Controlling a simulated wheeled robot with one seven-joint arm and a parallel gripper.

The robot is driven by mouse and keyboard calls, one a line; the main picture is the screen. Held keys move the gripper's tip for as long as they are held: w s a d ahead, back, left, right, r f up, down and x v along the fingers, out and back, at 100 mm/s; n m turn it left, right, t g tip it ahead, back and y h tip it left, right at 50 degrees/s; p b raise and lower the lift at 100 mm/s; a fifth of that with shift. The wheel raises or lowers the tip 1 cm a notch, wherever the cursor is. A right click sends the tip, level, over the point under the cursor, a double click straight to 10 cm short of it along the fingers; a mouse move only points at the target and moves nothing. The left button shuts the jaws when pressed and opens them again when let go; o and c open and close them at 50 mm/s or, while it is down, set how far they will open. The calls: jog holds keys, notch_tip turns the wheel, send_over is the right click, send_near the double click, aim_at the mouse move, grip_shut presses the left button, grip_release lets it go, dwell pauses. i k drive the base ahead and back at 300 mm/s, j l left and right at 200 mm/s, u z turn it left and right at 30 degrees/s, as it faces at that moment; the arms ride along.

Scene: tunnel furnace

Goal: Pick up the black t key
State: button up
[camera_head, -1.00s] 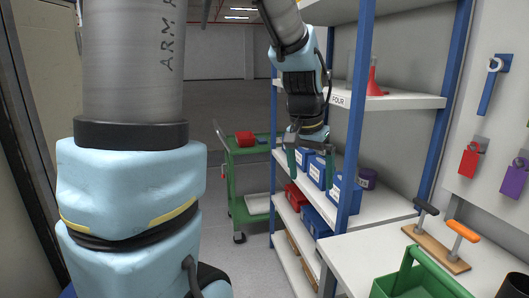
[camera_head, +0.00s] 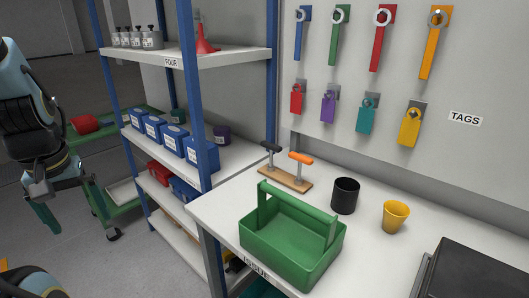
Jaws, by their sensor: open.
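The black T key (camera_head: 270,150) stands upright in a wooden block (camera_head: 284,180) on the white bench. Its black crossbar handle is on top of a metal shank, and its lower end is hidden in the block. A similar T key with an orange handle (camera_head: 301,158) stands just to its right in the same block. My gripper (camera_head: 48,212) hangs at the left edge of the view, pointing down, far left of the key and apart from it. It is open, with nothing seen between its fingers.
A green tote (camera_head: 292,262) stands in front of the block, with a black cup (camera_head: 345,195) and a yellow cup (camera_head: 396,216) to the right. A blue-post shelf (camera_head: 198,110) with blue bins stands between my gripper and the bench. Tags and coloured tools hang on the wall.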

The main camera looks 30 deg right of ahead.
aim_at(272, 147)
jog(key=i+j+z, duration=0.1)
jog(key=z, duration=0.3)
jog(key=i+j+z, duration=0.2)
jog(key=z, duration=0.2)
jog(key=i, duration=0.6)
